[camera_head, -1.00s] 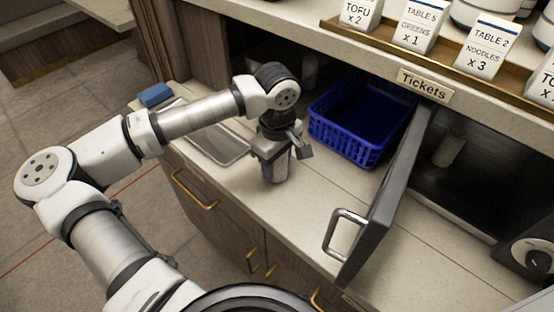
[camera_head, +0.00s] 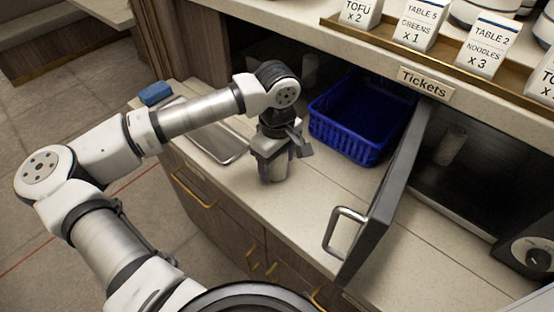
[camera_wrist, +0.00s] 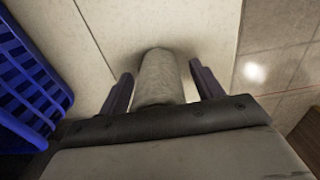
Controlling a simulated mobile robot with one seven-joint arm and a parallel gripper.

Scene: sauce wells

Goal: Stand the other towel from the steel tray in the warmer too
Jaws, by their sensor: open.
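A grey rolled towel (camera_wrist: 160,78) stands between the fingers of my gripper (camera_wrist: 160,92) in the wrist view, with a gap on each side. In the head view my gripper (camera_head: 274,170) points down over the counter and mostly hides this towel. The steel tray (camera_head: 222,150) lies behind and left of it, partly covered by my arm; its visible part looks empty. The warmer (camera_head: 480,190) is the dark box at the right, with its door (camera_head: 385,200) swung open. Another pale rolled towel (camera_head: 451,146) stands inside it.
A blue basket (camera_head: 345,145) stands between my gripper and the warmer door; it shows at the left in the wrist view (camera_wrist: 25,85). The door's handle (camera_head: 342,230) sticks out toward the gripper side. A blue block (camera_head: 155,94) lies beyond the tray. Order tickets line the shelf above.

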